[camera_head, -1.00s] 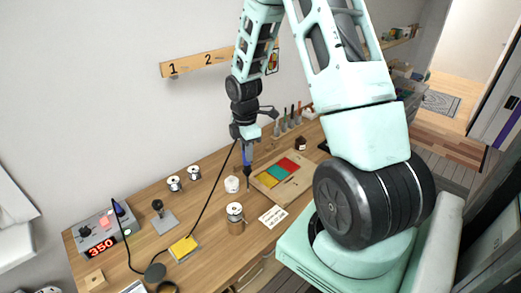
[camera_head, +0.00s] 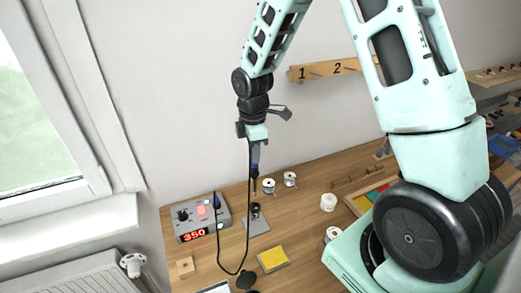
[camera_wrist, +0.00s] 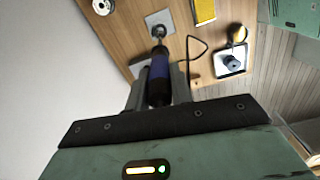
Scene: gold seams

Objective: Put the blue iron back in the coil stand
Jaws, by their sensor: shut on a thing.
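My gripper (camera_head: 255,143) is shut on the blue iron (camera_head: 255,157), which hangs tip down, its dark tip above the coil stand. The iron also fills the middle of the wrist view (camera_wrist: 158,85), between the two fingers. The coil stand (camera_head: 256,210) is a small dark holder on a grey square plate (camera_head: 262,227). In the wrist view the stand (camera_wrist: 158,32) appears just beyond the iron's far end. The iron looks apart from the stand in the head view, but the exact gap is hard to tell.
A grey soldering station (camera_head: 190,222) showing 350 stands left of the stand, with a black cable looping across the table. A yellow sponge (camera_head: 272,259) lies in front. Wire spools (camera_head: 268,187) stand behind to the right. A numbered wooden rail (camera_head: 325,70) is on the wall.

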